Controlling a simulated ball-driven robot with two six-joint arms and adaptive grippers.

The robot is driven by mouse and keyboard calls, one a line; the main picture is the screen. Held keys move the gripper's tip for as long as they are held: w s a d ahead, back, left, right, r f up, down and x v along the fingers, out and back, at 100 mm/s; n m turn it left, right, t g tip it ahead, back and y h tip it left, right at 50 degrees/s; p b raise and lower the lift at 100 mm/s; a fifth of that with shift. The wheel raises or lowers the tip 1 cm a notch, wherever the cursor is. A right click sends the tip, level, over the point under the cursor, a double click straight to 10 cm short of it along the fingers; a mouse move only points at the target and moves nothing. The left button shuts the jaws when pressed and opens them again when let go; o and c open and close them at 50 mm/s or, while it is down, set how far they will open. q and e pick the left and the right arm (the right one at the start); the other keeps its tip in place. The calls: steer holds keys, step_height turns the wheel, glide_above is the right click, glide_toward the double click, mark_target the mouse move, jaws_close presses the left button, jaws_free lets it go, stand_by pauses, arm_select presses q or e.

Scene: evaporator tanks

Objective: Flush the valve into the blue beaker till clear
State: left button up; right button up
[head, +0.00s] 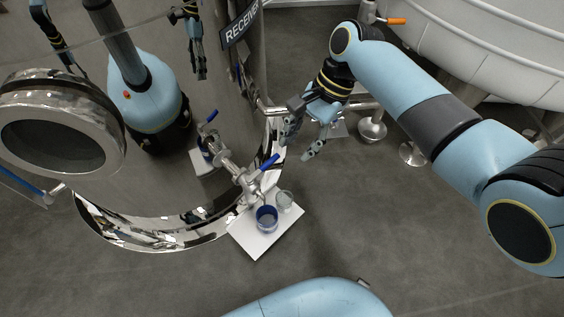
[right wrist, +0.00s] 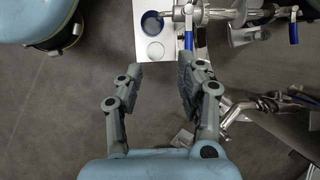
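The valve (head: 249,184) is a metal fitting with a blue lever handle (head: 264,166) on the low side of the polished tank. The blue beaker (head: 267,219) stands upright on a white board (head: 258,243) below the valve. In the right wrist view the blue beaker (right wrist: 152,23) is near the top, left of the valve pipe (right wrist: 188,14). A clear beaker (head: 285,199) stands beside it. My right gripper (head: 299,146) is open and empty, above and to the right of the valve handle. Its spread fingers (right wrist: 159,75) show no object between them. My left gripper is not directly seen.
The mirrored tank (head: 225,110) with a RECEIVER sign (head: 242,22) fills the left and reflects the valve and my body. A round port (head: 55,145) projects at left. A pale tank (head: 490,50) with metal feet stands at top right. The grey floor (head: 400,240) at right is clear.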

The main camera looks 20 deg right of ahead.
mark_target(270, 162)
steer(key=shift+t, duration=0.4)
steer(key=w+a+f+b, duration=0.1)
steer(key=f+b, duration=0.1)
steer(key=f, duration=0.1)
steer(key=w+a+f+b, duration=0.1)
steer(key=w+f+b, duration=0.1)
steer(key=f, duration=0.1)
steer(key=w+a+f+b, duration=0.1)
steer(key=a+f+b, duration=0.1)
steer(key=f+b, duration=0.1)
steer(key=shift+w, duration=0.25)
steer(key=shift+a+f, duration=0.2)
steer(key=shift+a, duration=0.05)
arm_select(q)
steer(key=w+d+r+t, duration=0.2)
steer(key=w+d+r, duration=0.1)
steer(key=r, duration=0.2)
steer(key=shift+w+r+h, duration=0.15)
steer(key=shift+r+h, duration=0.05)
steer(key=shift+h, duration=0.2)
arm_select(e)
steer(key=shift+c, duration=0.2)
jaws_close()
